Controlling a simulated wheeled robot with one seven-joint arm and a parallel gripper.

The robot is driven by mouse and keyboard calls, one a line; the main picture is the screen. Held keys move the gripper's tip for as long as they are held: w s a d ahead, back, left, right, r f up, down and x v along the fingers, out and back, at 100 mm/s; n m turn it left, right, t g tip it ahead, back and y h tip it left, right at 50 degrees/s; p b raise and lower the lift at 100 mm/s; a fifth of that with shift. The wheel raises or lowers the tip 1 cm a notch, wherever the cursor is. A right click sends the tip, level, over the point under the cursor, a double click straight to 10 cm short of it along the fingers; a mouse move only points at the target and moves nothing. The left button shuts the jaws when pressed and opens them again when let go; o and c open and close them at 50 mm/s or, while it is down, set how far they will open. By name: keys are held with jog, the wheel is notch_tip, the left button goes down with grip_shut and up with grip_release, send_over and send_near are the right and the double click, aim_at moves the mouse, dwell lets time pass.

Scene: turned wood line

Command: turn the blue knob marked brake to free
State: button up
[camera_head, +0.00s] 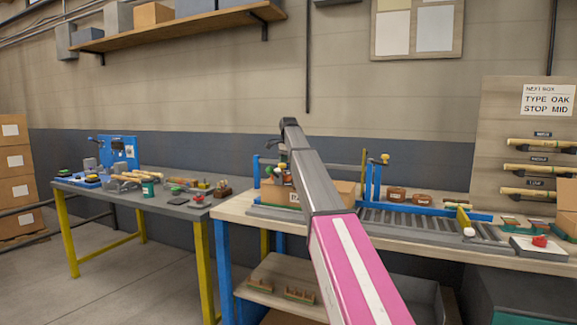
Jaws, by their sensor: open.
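I cannot make out a blue knob or a brake label at this size. A blue upright panel (122,148) with small dark parts stands at the back of the left table, above a low blue machine (88,181). A roller conveyor (415,221) with blue rails and posts lies on the right bench; no knob is readable there either. My pink and grey arm rises from the lower right, bends at its top, and hangs down at the bench's left end. My gripper (281,166) is small there, partly hidden by my arm, open, above a cardboard box (275,193).
The left table (185,206) holds tools, a green tin and small blocks. A sign board (497,120) carries turned wood pieces at the right. A red button box (538,243) sits at the bench's front right. Open floor (115,290) lies at the lower left.

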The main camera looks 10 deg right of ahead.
jog(key=shift+f, duration=0.25)
jog(key=c, duration=0.9)
jog(key=shift+n, duration=0.4)
jog(key=n, duration=1.2)
jog(key=shift+n, duration=2.5)
